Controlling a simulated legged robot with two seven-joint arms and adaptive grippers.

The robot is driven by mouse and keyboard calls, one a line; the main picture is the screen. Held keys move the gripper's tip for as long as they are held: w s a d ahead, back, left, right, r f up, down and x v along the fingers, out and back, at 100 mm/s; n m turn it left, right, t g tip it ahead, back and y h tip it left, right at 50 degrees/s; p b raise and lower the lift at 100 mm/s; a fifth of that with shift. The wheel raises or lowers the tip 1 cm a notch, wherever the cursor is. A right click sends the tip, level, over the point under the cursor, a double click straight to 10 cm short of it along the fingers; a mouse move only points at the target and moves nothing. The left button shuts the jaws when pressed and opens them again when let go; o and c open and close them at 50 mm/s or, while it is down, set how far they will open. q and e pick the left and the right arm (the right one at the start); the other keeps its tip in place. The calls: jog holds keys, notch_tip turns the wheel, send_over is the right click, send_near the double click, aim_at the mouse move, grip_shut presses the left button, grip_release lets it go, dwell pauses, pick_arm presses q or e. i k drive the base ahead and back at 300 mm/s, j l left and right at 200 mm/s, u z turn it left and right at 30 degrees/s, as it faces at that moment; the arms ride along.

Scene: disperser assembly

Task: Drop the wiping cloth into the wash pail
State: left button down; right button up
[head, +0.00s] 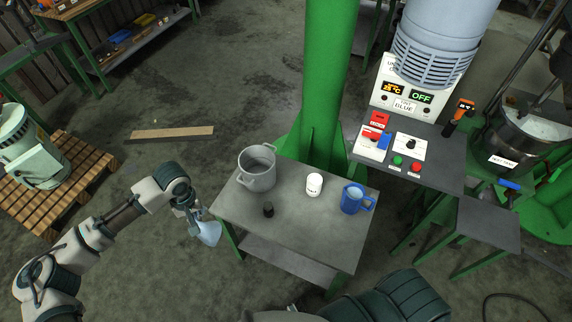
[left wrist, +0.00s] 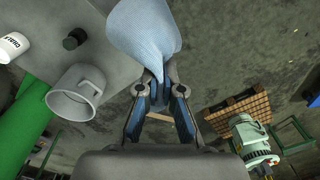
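The light blue wiping cloth (head: 209,233) hangs from my left gripper (head: 196,222), just off the left edge of the small grey table. In the left wrist view, the fingers of my left gripper (left wrist: 160,88) are closed together on the bunched end of the cloth (left wrist: 143,32). A grey two-handled pot, which looks like the wash pail (head: 257,174), stands upright at the table's back left corner. It also shows in the left wrist view (left wrist: 73,98), to the left of the gripper and apart from the cloth. My right gripper is not in view.
On the grey table (head: 310,235) stand a small black cap (head: 268,209), a white labelled container (head: 314,185) and a blue mug (head: 352,200). A green column (head: 322,80) rises behind. A control panel (head: 405,150) stands at right. The floor left of the table is mostly clear.

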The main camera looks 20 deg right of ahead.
aim_at(256, 163)
jog(key=i+j+z, duration=0.1)
jog(key=z, duration=0.35)
jog(key=i+j+z, duration=0.15)
jog(key=z, duration=0.25)
jog(key=j+z, duration=0.15)
jog(key=z, duration=0.3)
jog(key=i+j+z, duration=0.1)
jog(key=j+z, duration=0.15)
jog(key=z, duration=0.15)
jog(key=j+z, duration=0.4)
jog(key=i+l, duration=0.05)
